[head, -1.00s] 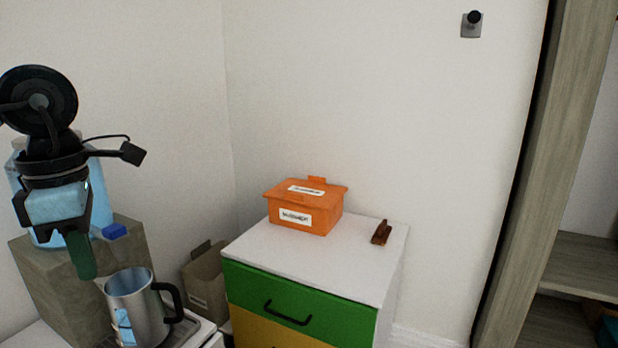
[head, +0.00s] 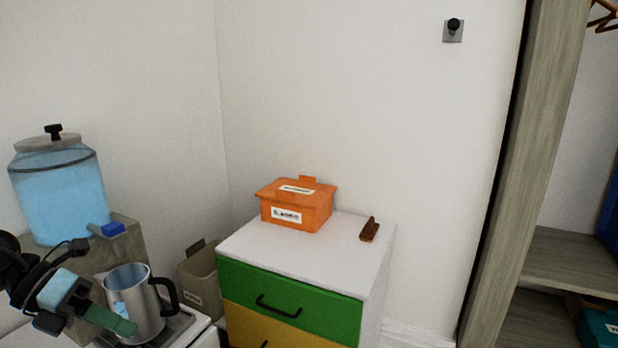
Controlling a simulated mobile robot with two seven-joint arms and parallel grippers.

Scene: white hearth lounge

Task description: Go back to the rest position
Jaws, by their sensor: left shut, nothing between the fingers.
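My left gripper (head: 122,326) is at the lower left of the head view, shut and empty, with its green fingertips pointing right. It appears in front of the lower part of a metal pitcher (head: 147,318) with a black handle; I cannot tell whether they touch. The pitcher stands upright on a drip tray. Behind it, a glass water dispenser (head: 60,190) with blue-tinted contents and a blue tap (head: 113,229) sits on a grey-brown block (head: 128,250). My right gripper is not in view.
A white-topped cabinet (head: 335,243) with green and yellow drawers holds an orange lidded box (head: 297,207) and a small brown object (head: 369,230). A beige bin (head: 200,282) stands left of it. A wooden shelf unit (head: 520,170) is at the right. A knob (head: 453,29) is on the wall.

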